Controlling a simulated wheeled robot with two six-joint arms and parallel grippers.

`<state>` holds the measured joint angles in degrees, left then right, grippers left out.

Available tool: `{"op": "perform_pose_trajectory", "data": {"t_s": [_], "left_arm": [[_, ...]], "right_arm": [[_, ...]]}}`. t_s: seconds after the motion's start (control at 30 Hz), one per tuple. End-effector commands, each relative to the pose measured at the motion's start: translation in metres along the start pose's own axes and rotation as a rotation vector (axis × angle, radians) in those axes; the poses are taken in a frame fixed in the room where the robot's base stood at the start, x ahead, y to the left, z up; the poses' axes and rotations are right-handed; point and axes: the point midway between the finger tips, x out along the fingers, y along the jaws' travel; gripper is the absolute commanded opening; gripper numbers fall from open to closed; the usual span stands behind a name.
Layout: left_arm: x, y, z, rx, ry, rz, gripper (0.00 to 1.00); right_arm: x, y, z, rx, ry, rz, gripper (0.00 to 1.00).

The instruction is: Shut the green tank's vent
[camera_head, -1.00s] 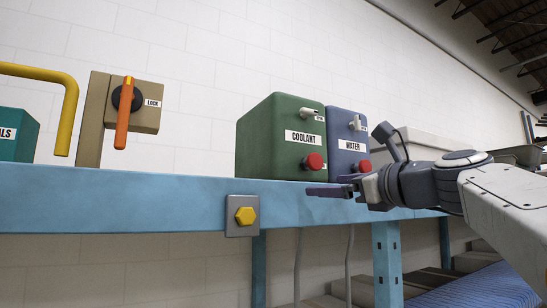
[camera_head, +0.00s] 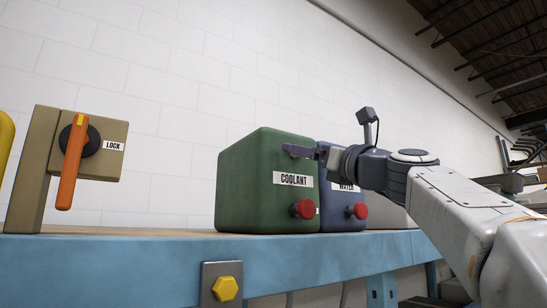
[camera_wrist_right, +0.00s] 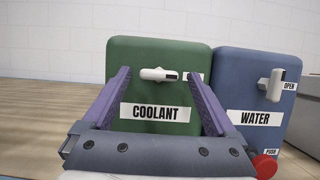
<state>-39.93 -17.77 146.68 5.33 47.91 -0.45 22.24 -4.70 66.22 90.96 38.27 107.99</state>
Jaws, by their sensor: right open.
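The green tank (camera_head: 245,180), labelled COOLANT, stands on a blue-edged bench; it also shows in the right wrist view (camera_wrist_right: 190,55). Its white vent lever (camera_wrist_right: 158,75) lies about level across the upper front, with a small label at its right mostly hidden by a finger. In the head view the lever is hidden by my right gripper (camera_head: 302,151). That gripper is open in front of the tank's upper right part. In the wrist view its purple fingers stand either side of the lever, apart from it. My left gripper is not in view.
A blue WATER tank (camera_wrist_right: 255,65) stands close at the right, its white lever (camera_wrist_right: 272,84) nearly upright beside an OPEN label. Red knobs (camera_head: 304,209) and (camera_head: 357,211) stick out low on the tanks. A LOCK box with an orange handle (camera_head: 72,165) stands left.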

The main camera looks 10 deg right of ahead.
Motion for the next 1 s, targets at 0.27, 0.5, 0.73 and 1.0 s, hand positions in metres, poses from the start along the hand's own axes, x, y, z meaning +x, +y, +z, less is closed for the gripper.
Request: {"op": "perform_pose_trajectory", "data": {"t_s": [0.27, 0.5, 0.73, 1.0], "left_arm": [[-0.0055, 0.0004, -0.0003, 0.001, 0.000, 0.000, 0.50], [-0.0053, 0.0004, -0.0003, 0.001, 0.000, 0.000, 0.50], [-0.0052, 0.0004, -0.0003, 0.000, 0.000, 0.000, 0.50], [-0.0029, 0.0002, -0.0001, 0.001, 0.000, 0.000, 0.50]], "right_arm": [[0.0111, 0.0011, -0.0010, -0.001, 0.000, 0.001, 0.93], [0.0107, 0.0012, -0.0011, -0.001, 0.000, 0.001, 0.54], [0.0106, 0.0011, -0.0009, -0.003, 0.000, 0.001, 0.07], [0.0102, 0.0001, -0.0013, -0.060, 0.000, 0.024, 0.07]]}}
